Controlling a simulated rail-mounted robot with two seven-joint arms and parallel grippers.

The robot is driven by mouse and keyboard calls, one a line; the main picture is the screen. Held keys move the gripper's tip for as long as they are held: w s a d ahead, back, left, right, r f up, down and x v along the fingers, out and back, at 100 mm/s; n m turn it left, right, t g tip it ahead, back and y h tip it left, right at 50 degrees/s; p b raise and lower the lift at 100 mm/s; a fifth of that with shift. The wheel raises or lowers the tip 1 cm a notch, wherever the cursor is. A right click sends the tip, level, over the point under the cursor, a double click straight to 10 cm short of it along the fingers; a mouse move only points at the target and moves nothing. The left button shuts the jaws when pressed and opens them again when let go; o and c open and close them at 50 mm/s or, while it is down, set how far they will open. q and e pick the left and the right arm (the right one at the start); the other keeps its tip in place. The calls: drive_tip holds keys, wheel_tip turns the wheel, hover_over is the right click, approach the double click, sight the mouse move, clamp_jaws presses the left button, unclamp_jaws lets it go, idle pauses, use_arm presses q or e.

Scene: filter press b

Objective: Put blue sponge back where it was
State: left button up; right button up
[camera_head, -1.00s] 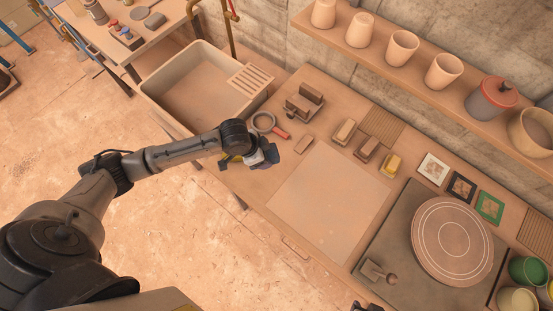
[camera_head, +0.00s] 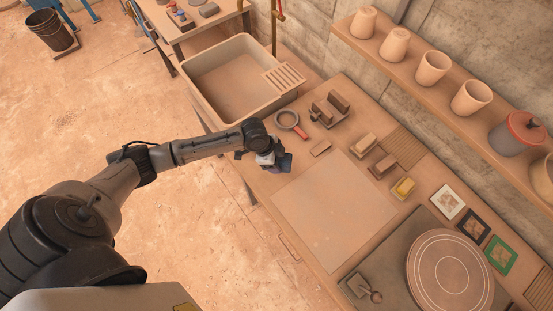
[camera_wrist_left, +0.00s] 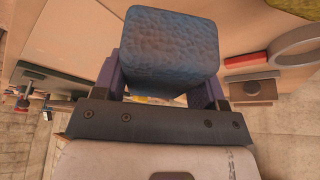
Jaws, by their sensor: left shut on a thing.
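My left gripper (camera_head: 278,160) is over the front left edge of the worktable (camera_head: 262,187), near a small tan block. In the left wrist view it is shut on the blue sponge (camera_wrist_left: 170,48), a rough-textured block held between dark purple fingers. In the head view the sponge is mostly hidden by the gripper and hard to tell from it. A row on the table holds a tan block (camera_head: 363,144), a brown block (camera_head: 384,166) and a yellow block (camera_head: 403,187). My right gripper is not in view.
A sink (camera_head: 190,84) stands at the far left. A red-handled ring tool (camera_head: 287,119) and a rack with brown blocks (camera_head: 328,108) lie behind the gripper. A pale board (camera_head: 333,210) is bare. A round wheel (camera_head: 450,273) is at the right. Cups (camera_head: 433,67) stand on the shelf.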

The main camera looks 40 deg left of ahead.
use_arm(q)
drive_tip(key=shift+w+a+f, duration=0.85)
drive_tip(key=shift+w+a, duration=0.05)
drive_tip(key=shift+w, duration=0.1)
wheel_tip(320, 180, down, 4)
drive_tip(key=shift+r, duration=0.2)
drive_tip(key=shift+f, duration=0.2)
drive_tip(key=shift+f, duration=0.2)
drive_tip(key=o, duration=0.9)
drive_tip(key=shift+r, duration=0.1)
